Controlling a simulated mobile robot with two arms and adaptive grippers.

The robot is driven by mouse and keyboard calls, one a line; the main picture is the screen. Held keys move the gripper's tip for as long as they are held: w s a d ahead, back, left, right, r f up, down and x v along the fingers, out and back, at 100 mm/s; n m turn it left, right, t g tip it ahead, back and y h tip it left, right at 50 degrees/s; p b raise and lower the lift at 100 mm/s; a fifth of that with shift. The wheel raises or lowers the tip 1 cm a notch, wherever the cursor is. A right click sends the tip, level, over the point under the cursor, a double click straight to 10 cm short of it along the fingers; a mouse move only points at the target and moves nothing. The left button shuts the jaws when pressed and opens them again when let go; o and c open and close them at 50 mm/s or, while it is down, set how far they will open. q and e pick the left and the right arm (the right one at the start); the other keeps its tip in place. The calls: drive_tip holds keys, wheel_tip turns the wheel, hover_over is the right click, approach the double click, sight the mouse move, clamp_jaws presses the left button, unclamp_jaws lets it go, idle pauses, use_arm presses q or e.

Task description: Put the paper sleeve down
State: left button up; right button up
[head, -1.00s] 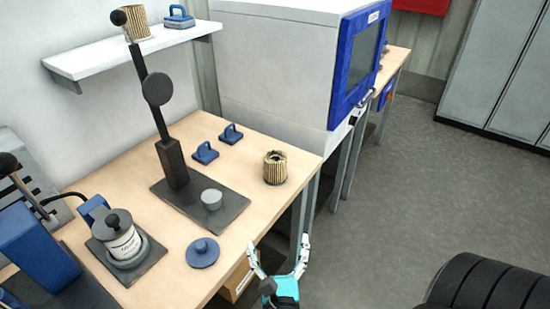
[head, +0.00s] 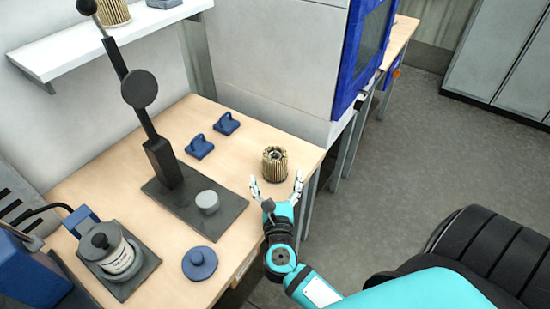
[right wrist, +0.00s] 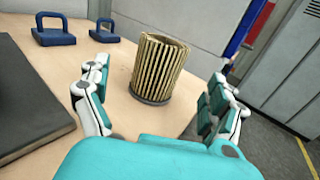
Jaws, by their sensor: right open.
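The paper sleeve (head: 275,161), a tan pleated cylinder, stands upright near the right edge of the wooden bench (head: 233,257). A dark round base shows under it in the right wrist view, where the sleeve (right wrist: 157,66) is in the upper middle. My right gripper (head: 276,179) is open and empty, on the near side of the sleeve. In the right wrist view the fingers of my right gripper (right wrist: 160,76) are spread to the left and right, with the sleeve ahead between them. No contact shows. My left gripper is not in view.
A lever press (head: 166,170) on a dark plate stands left of the sleeve. Two blue handled blocks (head: 199,146) (head: 227,123) sit behind, and a blue round lid (head: 199,262) in front. A canister (head: 116,258) is at lower left. A white cabinet (head: 271,68) stands behind.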

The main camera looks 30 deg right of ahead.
sight(275, 155)
drive_tip(key=x, duration=0.1)
drive_tip(key=p+x, duration=0.1)
drive_tip(key=x, duration=0.1)
drive_tip(key=shift+w+r, duration=0.1)
drive_tip(key=shift+r, duration=0.25)
drive_tip(key=x, duration=0.1)
drive_tip(key=p+x, duration=0.1)
drive_tip(key=x, duration=0.1)
drive_tip(key=shift+w+d+r, duration=0.2)
drive_tip(key=shift+w, duration=0.05)
drive_tip(key=shift+w+d+f, duration=0.1)
drive_tip(key=shift+w+d, duration=0.1)
drive_tip(key=shift+w, duration=0.05)
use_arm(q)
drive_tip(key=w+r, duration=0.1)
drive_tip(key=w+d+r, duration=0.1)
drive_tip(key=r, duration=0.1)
use_arm(e)
drive_tip(key=c, duration=1.1)
drive_tip(key=shift+c, duration=1.2)
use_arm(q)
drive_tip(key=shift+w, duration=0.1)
